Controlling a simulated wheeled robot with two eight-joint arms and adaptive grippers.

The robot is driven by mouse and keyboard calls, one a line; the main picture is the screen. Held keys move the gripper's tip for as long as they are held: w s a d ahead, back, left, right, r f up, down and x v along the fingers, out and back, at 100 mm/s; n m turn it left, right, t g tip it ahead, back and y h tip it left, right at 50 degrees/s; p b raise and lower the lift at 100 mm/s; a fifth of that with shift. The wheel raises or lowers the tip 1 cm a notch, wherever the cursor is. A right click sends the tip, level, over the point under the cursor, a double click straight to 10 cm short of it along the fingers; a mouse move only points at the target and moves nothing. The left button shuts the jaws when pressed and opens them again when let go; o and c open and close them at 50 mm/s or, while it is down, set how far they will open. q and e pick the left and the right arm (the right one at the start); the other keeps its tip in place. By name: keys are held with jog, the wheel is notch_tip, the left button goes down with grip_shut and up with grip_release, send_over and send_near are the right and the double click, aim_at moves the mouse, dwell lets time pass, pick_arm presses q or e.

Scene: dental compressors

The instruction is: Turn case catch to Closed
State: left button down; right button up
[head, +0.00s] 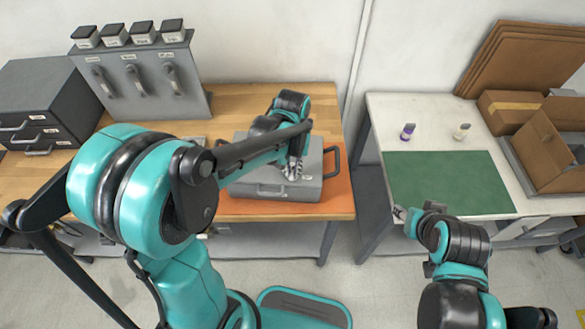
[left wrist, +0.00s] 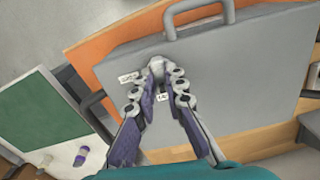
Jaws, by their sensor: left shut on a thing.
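A grey case (head: 308,191) lies flat on an orange mat (head: 338,190) on the wooden bench. It fills much of the left wrist view (left wrist: 235,72), with its handle (left wrist: 200,15) at the top. My left gripper (head: 293,170) is over the case lid. In the left wrist view its fingertips (left wrist: 157,72) come together on the small case catch, which they mostly hide. Small white labels (left wrist: 128,76) show beside the fingers, too small to read surely. I cannot tell the catch's setting. My right gripper (head: 401,213) is away from the case, by the green mat's front edge.
A grey rack (head: 150,92) with several handles and a dark drawer unit (head: 38,100) stand on the bench at left. The white table at right holds a green mat (head: 447,183), two small bottles (head: 408,131) and cardboard boxes (head: 556,160). A gap separates the tables.

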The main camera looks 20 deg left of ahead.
aim_at(292, 172)
pick_arm(q)
jog(key=shift+n, duration=0.6)
jog(key=c, duration=1.6)
grip_release()
jog(key=shift+o, duration=0.2)
notch_tip(292, 172, up, 12)
